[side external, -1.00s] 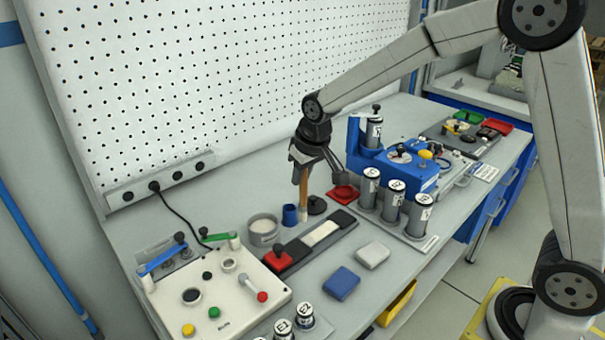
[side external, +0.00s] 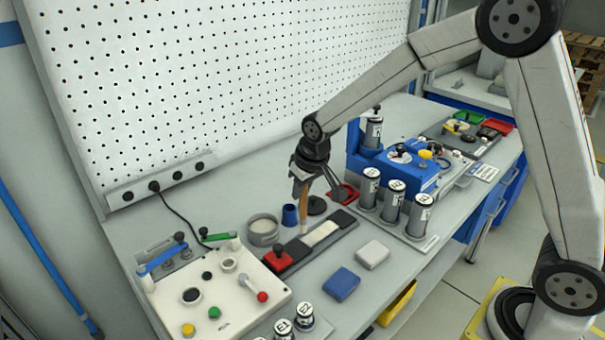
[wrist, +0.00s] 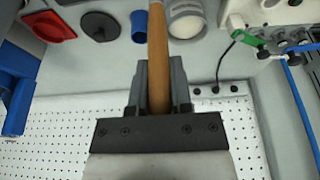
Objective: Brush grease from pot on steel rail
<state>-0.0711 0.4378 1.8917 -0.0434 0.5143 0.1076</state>
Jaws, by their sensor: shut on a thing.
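My gripper (side external: 302,190) is shut on the wooden handle of a brush (side external: 303,211), which points down nearly upright. In the wrist view the handle (wrist: 157,45) lies between my two fingers (wrist: 158,85). The brush's lower end is at the dark rail (side external: 343,217), near the left end of its pale strip (side external: 322,233); I cannot tell whether it touches. A red block (side external: 278,257) sits on the rail's left end. The round grey pot (side external: 263,238) with pale contents stands left of the brush, and its rim shows in the wrist view (wrist: 186,34). The bristles are hardly visible.
A blue cup (side external: 290,215), black disc (side external: 317,205) and red tray (side external: 348,190) stand close behind the rail. Labelled cylinders (side external: 393,201) stand to the right. A control panel (side external: 235,300) is front left; blue (side external: 341,284) and white (side external: 373,254) blocks lie in front.

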